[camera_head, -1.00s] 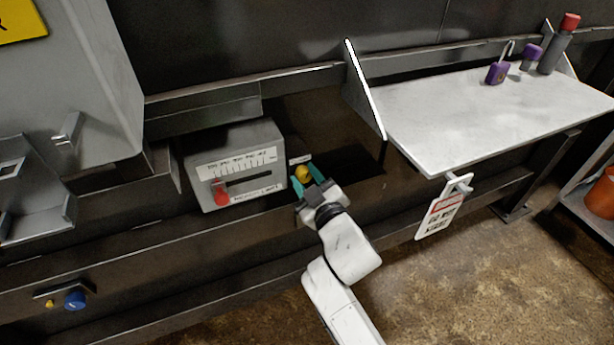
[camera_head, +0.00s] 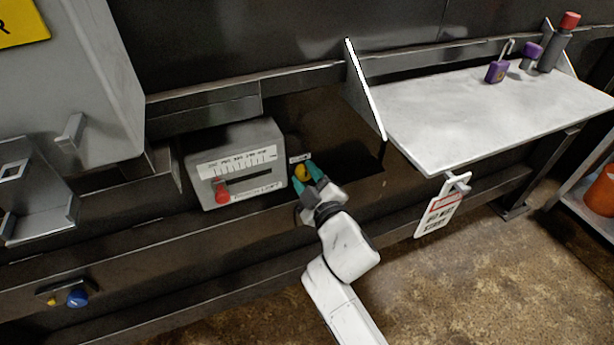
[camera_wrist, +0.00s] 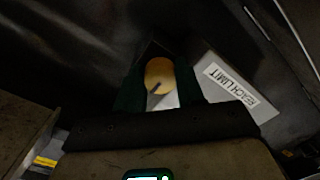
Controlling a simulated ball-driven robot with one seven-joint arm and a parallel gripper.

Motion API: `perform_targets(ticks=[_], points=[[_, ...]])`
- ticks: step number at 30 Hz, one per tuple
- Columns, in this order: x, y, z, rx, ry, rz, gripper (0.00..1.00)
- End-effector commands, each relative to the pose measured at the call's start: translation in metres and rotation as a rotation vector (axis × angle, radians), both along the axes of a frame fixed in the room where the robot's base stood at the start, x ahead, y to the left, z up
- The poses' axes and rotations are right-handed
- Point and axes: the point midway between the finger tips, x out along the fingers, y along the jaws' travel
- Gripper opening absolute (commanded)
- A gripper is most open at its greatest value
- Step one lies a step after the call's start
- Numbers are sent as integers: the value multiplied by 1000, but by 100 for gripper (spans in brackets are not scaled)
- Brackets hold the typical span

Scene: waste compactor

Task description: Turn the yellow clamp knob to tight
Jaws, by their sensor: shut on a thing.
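The yellow clamp knob (camera_head: 302,173) sits on the dark machine front, just right of the grey reach-limit box.
The grey box (camera_head: 238,165) with a scale and a red slider (camera_head: 221,192) is close on the left. A white shelf (camera_head: 480,115) holds purple locks and a red-topped cylinder. A tag (camera_head: 440,210) hangs below it. A blue knob (camera_head: 77,298) is at lower left.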

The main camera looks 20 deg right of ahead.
Motion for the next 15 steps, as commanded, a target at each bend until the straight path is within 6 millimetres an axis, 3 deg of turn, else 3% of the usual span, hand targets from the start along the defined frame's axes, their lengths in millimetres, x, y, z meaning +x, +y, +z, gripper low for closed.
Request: perform_targets(ticks=[1,2,3,9,15], points=[[0,1,-1,-2,2,2,7],[0,1,-1,-2,2,2,41],[0,1,-1,-1,2,2,44],[0,1,-1,0,1,1,63],[0,0,0,0,1,1,63]])
